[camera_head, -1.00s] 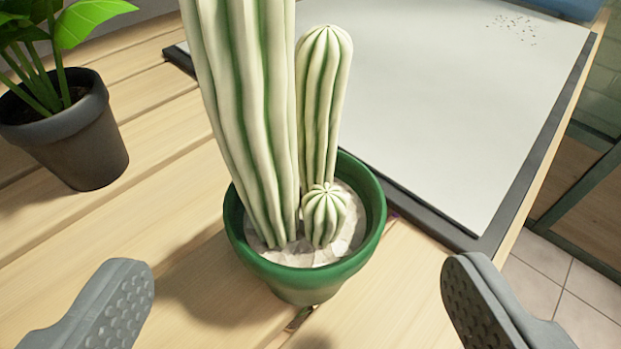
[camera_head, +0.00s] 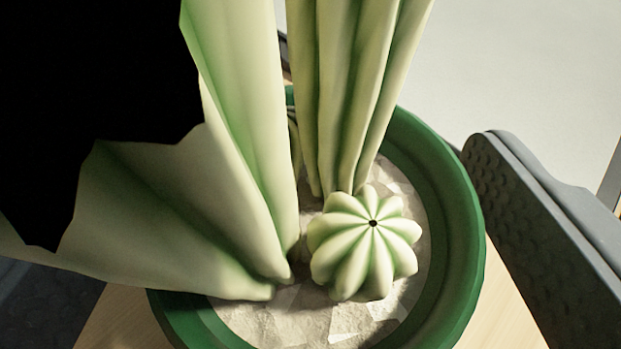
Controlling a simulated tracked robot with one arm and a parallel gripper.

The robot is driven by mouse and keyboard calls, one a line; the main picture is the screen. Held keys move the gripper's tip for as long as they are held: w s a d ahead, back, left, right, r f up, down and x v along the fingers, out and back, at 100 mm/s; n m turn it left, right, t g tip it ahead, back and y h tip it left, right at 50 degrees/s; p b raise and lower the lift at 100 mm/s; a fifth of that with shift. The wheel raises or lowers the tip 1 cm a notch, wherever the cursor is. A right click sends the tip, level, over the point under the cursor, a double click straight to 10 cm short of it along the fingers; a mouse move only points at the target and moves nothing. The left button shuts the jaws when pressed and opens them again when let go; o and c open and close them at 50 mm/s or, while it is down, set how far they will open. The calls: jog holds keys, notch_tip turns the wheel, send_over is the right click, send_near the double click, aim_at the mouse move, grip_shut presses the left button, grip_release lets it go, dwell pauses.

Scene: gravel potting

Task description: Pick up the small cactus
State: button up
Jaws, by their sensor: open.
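The potted cactus fills the camera view. It has a small round ribbed cactus (camera_head: 364,245) at the front, a medium column (camera_head: 345,90) behind it and a tall column (camera_head: 240,130) to the left. All three stand in pale gravel (camera_head: 300,318) in a round green pot (camera_head: 455,220). My gripper (camera_head: 275,215) is open around the pot. Its right finger is beside the pot's right rim; I cannot tell whether it touches. Its left finger shows only as a dark part at the lower left, mostly hidden by the tall column.
A black patch at the upper left cuts into the tall column and hides what is there. A pale flat surface (camera_head: 530,70) lies behind the pot at the upper right. Bare wooden table (camera_head: 500,315) shows at the lower right.

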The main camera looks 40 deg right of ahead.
jog(key=c, duration=1.2)
jog(key=shift+r, duration=0.15)
